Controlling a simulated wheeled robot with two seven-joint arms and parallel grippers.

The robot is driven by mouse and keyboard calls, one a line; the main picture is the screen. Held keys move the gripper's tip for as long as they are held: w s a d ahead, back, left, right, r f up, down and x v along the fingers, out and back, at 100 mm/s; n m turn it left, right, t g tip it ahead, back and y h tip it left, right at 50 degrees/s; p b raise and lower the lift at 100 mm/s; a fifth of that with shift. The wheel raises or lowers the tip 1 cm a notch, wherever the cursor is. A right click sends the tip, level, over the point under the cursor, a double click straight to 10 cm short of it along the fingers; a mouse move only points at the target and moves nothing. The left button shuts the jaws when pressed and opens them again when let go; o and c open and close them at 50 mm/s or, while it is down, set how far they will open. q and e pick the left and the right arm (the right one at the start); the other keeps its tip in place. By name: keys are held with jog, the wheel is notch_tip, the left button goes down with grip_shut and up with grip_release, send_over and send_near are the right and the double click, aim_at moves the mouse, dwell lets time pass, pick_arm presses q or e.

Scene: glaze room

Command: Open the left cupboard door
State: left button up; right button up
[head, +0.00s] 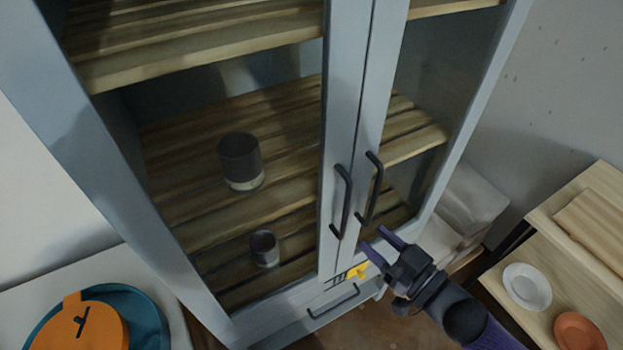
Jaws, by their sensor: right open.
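The cupboard is grey-blue with two glazed doors, and both look shut. The left cupboard door (343,110) has a dark bar handle (341,201) near its right edge. The right door (381,100) has a matching dark handle (372,189) close beside it. My right gripper (374,243) has purple fingers and is open. Its fingertips are in front of the cupboard, below the two handles, and appear empty and apart from them. My left gripper is not in view.
Behind the glass, a dark cup (240,160) and a smaller cup (264,249) stand on slatted shelves. A drawer with a handle (333,302) is below the doors. A wooden table with a white bowl (527,287) and an orange dish (579,331) is at right. An orange round object (80,325) is at lower left.

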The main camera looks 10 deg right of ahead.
jog(key=w, duration=0.3)
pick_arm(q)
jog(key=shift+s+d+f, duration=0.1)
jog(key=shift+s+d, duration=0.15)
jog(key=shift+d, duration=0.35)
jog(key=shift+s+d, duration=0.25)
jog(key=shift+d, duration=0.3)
pick_arm(e)
send_over(342, 236)
jog(key=shift+w+f, duration=0.15)
jog(key=shift+w, duration=0.15)
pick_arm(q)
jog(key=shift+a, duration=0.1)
pick_arm(e)
jog(key=shift+c, duration=0.5)
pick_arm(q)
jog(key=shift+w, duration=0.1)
pick_arm(e)
grip_shut()
